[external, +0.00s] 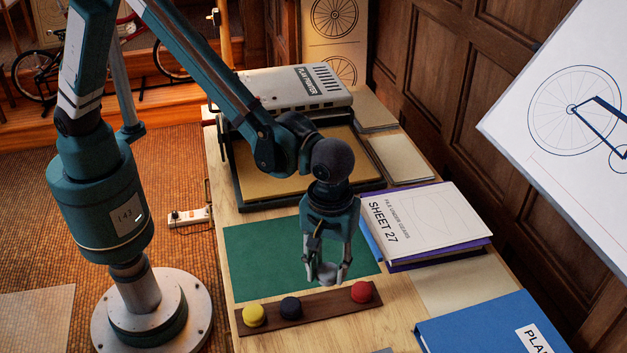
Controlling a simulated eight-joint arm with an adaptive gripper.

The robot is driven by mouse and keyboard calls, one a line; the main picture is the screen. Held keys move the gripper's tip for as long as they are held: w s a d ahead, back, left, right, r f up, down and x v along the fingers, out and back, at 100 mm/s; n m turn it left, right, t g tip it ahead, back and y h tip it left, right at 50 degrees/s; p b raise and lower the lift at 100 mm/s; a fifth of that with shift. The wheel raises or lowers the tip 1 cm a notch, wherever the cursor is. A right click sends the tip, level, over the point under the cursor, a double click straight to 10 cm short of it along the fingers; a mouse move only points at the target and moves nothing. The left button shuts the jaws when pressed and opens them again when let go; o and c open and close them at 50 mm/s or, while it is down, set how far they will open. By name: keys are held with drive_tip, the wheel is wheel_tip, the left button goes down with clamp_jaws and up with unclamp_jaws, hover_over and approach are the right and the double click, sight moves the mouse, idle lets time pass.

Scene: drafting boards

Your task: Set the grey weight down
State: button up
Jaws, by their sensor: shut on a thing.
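My gripper (328,268) points down in the external view, over the front part of the green mat and just behind the wooden strip as pictured. It is shut on the grey weight (328,274), which is small and partly hidden by the fingers. The weight seems to be held above the surface, but the exact height cannot be told. The wooden strip (325,309) bears a yellow weight (254,315) at its left, a dark weight (291,307) beside it and a red weight (362,292) at its right end. A gap lies between the dark and red ones.
The green mat (262,258) lies bare on the wooden table. A white book (425,222) on a stack is right of my gripper, a blue binder (490,325) at front right. A printer (295,88) and a tan-surfaced tray (285,170) stand behind. A drawing board (565,120) leans at right.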

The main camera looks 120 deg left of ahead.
drive_tip(key=s+a+r+p, duration=0.1)
drive_tip(key=s+a, duration=0.7)
drive_tip(key=a, duration=0.3)
drive_tip(key=s+a+r+p, duration=0.1)
drive_tip(key=s+a+r, duration=0.1)
drive_tip(key=s+a, duration=0.7)
drive_tip(key=s+a+r+p, duration=0.1)
drive_tip(key=s+a+p, duration=0.1)
drive_tip(key=s+a, duration=1.2)
drive_tip(key=s, duration=0.4)
drive_tip(key=shift+r, duration=0.3)
drive_tip(key=shift+s+f, duration=0.1)
drive_tip(key=shift+f, duration=0.05)
drive_tip(key=shift+f+b, duration=0.3)
drive_tip(key=shift+f, duration=2.5)
drive_tip(key=shift+f, duration=0.15)
drive_tip(key=shift+f+b, duration=0.35)
drive_tip(key=shift+f, duration=1.6)
